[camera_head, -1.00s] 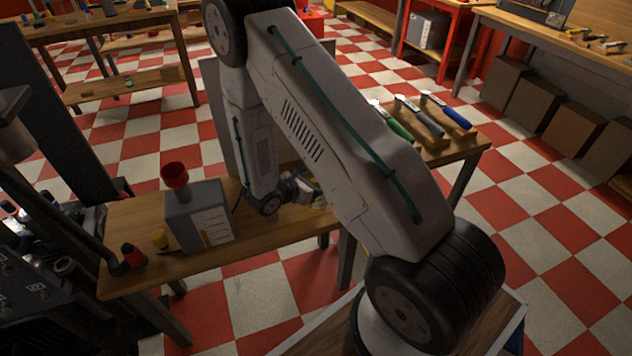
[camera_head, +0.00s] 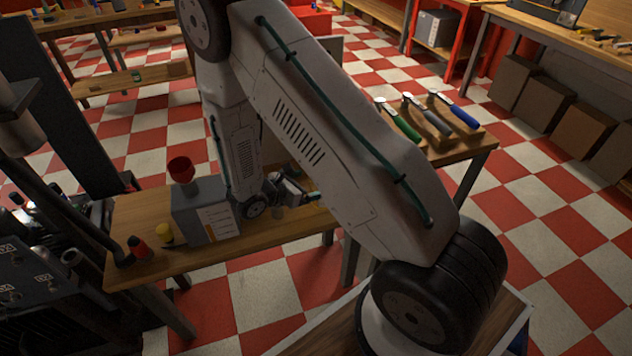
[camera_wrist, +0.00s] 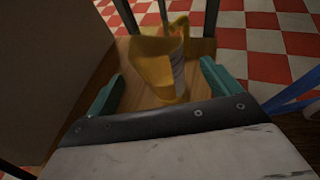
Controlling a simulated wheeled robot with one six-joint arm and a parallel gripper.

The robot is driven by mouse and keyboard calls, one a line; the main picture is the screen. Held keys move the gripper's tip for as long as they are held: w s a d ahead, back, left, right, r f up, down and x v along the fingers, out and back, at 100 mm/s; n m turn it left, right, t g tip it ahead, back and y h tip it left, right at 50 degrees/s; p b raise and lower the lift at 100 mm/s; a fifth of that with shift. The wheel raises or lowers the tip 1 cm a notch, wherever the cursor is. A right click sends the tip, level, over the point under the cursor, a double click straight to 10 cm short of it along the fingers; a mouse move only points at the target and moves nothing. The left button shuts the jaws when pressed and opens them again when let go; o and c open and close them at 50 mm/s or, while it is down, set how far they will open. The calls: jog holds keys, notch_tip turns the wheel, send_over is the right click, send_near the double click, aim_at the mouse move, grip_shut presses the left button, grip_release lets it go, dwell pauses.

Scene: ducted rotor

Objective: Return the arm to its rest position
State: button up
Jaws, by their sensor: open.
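My gripper (camera_wrist: 163,88) shows in the wrist view with its two teal fingers apart. A yellow object (camera_wrist: 150,62) with a loop like a handle and a pale patch stands on a wooden surface just beyond the fingers. Nothing shows gripped between the fingers. In the head view my gripper (camera_head: 308,196) is low over the workbench (camera_head: 140,215), to the right of the grey box, partly behind my own arm. My arm is folded, with its forearm hanging down toward the bench. The yellow object seen by the wrist is not clearly visible in the head view.
A grey box (camera_head: 205,212) with a red cup (camera_head: 181,169) on top stands left of my gripper. Small red (camera_head: 139,248) and yellow (camera_head: 164,235) items lie beside it. Several handled tools (camera_head: 425,118) lie at the bench's right end. Checkered floor is open to the right.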

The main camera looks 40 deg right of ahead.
jog(key=shift+a+r, duration=0.25)
jog(key=shift+a, duration=0.3)
jog(key=s+r+m+g+y, duration=0.2)
jog(key=s+r+m, duration=0.35)
jog(key=r, duration=0.55)
jog(key=s+r+m+g+y, duration=0.2)
jog(key=s+r+m, duration=0.3)
jog(key=r, duration=0.6)
jog(key=s+a+r+m+t+y, duration=0.2)
jog(key=s+a+r+m+y, duration=0.2)
jog(key=s+r, duration=0.2)
jog(key=s+a+r+m+t+y, duration=0.1)
jog(key=s+a+r+m+y, duration=0.4)
jog(key=s, duration=0.5)
jog(key=shift+a+r+t, duration=0.25)
jog(key=shift+r+t, duration=0.15)
jog(key=shift+r, duration=0.3)
